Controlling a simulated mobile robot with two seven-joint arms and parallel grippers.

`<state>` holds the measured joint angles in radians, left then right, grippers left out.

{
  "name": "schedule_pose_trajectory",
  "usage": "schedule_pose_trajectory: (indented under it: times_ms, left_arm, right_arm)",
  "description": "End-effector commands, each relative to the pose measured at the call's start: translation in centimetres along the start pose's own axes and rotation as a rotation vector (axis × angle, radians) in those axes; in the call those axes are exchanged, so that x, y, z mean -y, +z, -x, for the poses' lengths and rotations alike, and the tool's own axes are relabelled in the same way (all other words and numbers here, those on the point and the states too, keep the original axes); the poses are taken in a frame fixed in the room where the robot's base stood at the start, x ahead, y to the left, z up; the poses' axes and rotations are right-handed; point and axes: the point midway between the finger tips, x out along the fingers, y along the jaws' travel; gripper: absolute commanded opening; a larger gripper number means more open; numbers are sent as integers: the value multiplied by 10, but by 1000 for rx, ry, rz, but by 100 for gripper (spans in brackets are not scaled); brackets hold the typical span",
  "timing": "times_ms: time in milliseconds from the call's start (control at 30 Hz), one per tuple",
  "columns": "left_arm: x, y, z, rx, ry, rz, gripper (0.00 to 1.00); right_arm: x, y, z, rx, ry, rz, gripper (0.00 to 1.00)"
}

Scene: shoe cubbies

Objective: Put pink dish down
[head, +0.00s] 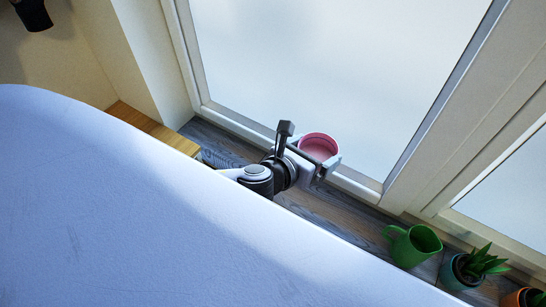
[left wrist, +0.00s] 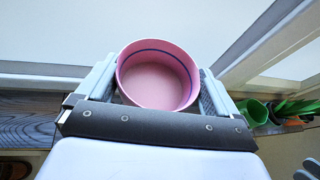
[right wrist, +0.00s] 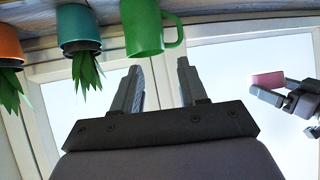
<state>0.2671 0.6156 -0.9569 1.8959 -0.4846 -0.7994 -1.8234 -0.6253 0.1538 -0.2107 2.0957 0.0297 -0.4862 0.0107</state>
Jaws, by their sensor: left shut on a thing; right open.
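The pink dish (head: 318,147) is round and open-topped, with a blue line around its inside wall. My left gripper (head: 326,168) is shut on it, with one finger on each side of the dish. In the left wrist view the dish (left wrist: 157,75) sits upright between the fingers of the left gripper (left wrist: 158,95), in front of the window. In the right wrist view the dish (right wrist: 267,80) shows small at the right, in the left gripper. My right gripper (right wrist: 160,85) is open and empty, near the green mug. The right gripper is not in the head view.
A grey wooden sill (head: 340,222) runs below the window (head: 320,70). A green mug (head: 412,246), a teal pot with a spiky plant (head: 463,270) and an orange pot (head: 522,297) stand on its right part. The sill's middle is bare. A large pale surface (head: 150,220) fills the lower left.

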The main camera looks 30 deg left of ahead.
Motion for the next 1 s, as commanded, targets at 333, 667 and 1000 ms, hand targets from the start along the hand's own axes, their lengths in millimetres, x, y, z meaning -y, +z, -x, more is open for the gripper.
schedule_pose_trajectory:
  times_ms: [333, 667, 1000]
  left_arm:
    - [-7, -80, -33, -4, -3, -2, 59]
    - [-13, -140, -58, -1, -4, -2, 59]
    - [-16, -170, -71, -2, -3, -1, 59]
  right_arm:
    - [22, -15, -14, -89, -48, 38, 43]
    - [46, -22, -30, -149, -153, -41, 43]
    - [60, -22, -40, -171, -227, -110, 43]
